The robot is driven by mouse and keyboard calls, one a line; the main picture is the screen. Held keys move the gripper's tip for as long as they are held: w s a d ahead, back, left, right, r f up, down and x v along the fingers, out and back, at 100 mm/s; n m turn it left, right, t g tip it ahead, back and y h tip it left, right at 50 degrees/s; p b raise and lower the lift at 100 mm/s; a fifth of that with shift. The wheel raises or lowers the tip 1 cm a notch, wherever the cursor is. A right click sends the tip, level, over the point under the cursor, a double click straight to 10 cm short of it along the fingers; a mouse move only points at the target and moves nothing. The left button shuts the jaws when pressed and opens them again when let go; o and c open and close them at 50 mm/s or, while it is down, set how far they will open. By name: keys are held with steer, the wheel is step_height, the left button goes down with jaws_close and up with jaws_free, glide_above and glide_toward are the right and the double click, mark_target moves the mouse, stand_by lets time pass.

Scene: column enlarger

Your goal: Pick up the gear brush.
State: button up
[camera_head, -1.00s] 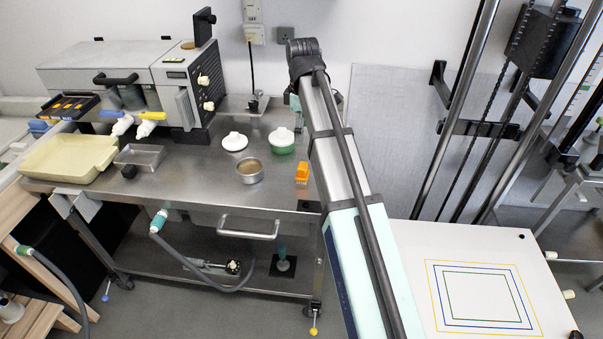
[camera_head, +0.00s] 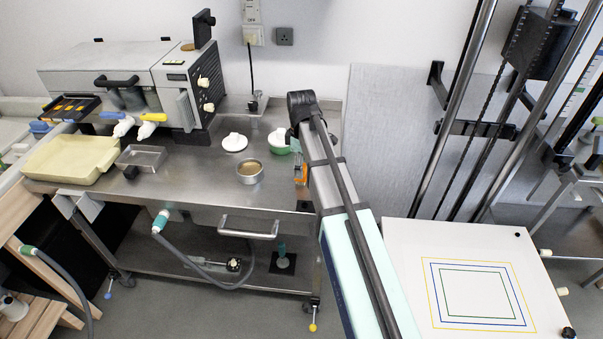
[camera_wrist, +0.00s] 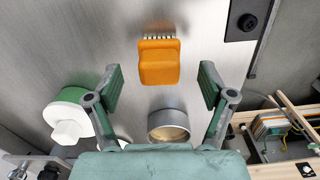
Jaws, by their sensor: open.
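The gear brush (camera_wrist: 159,62) is an orange block with a row of pale bristles along its top edge in the wrist view. It lies on the steel cart top. In the head view the gear brush (camera_head: 299,176) shows only as an orange strip, partly hidden by my arm. My gripper (camera_wrist: 161,78) is open and empty. Its two green fingers stand left and right of the brush in the wrist view, with a gap on each side; whether they are down at its height I cannot tell.
A round metal tin (camera_wrist: 168,125) sits near the brush. A green tub with a white lid (camera_wrist: 70,118) is close to the left finger. In the head view, a white lidded dish (camera_head: 234,142) and a grey machine (camera_head: 130,75) stand farther left on the cart top (camera_head: 200,185).

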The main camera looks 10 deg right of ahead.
steer(key=shift+f+p, duration=0.65)
steer(key=shift+f, duration=1.6)
steer(key=c, duration=1.3)
